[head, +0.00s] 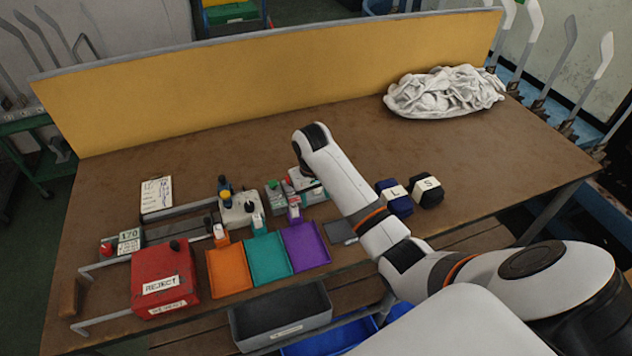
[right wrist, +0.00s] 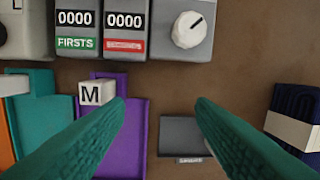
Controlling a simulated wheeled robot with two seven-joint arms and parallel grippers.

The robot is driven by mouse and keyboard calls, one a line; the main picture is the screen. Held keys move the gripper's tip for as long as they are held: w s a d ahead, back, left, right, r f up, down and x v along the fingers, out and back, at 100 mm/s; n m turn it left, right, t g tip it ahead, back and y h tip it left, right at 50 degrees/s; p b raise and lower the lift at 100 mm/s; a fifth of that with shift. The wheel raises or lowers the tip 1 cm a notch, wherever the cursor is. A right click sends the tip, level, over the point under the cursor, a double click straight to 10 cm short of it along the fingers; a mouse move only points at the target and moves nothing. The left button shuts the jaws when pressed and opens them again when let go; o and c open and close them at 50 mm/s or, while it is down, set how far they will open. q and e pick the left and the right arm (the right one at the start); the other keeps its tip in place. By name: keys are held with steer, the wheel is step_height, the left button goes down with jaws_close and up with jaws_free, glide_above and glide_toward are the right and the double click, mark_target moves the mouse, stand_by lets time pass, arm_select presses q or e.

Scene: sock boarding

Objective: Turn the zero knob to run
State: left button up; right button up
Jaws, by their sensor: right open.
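The zero knob (right wrist: 190,29) is a white round dial with a black pointer line, on a grey box at the top of the right wrist view. Its line points up and to the right. Beside it are two counters, FIRSTS (right wrist: 76,28) and a red-labelled one (right wrist: 125,28), both reading 0000. My right gripper (right wrist: 158,105) is open and empty, its green fingers apart below the knob in that view and not touching it. In the head view my right arm hides part of the counter area. My left gripper is not in view.
Orange (head: 228,272), teal (head: 268,258) and purple (head: 305,246) trays line the table's front. A red reject box (head: 165,280) stands left. A white sock pile (head: 445,92) lies at the back right.

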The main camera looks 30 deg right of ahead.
steer(key=w+d+r+m+y, duration=0.1)
steer(key=w+d+r+m, duration=0.1)
steer(key=w+d+r, duration=0.45)
steer(key=shift+g, duration=0.4)
steer(key=f, duration=0.3)
steer(key=a+f, duration=0.1)
steer(key=f, duration=0.3)
steer(key=a+f, duration=0.1)
steer(key=f, duration=0.2)
steer(key=shift+f, duration=0.3)
steer(key=c, duration=1)
steer(key=shift+o, duration=0.2)
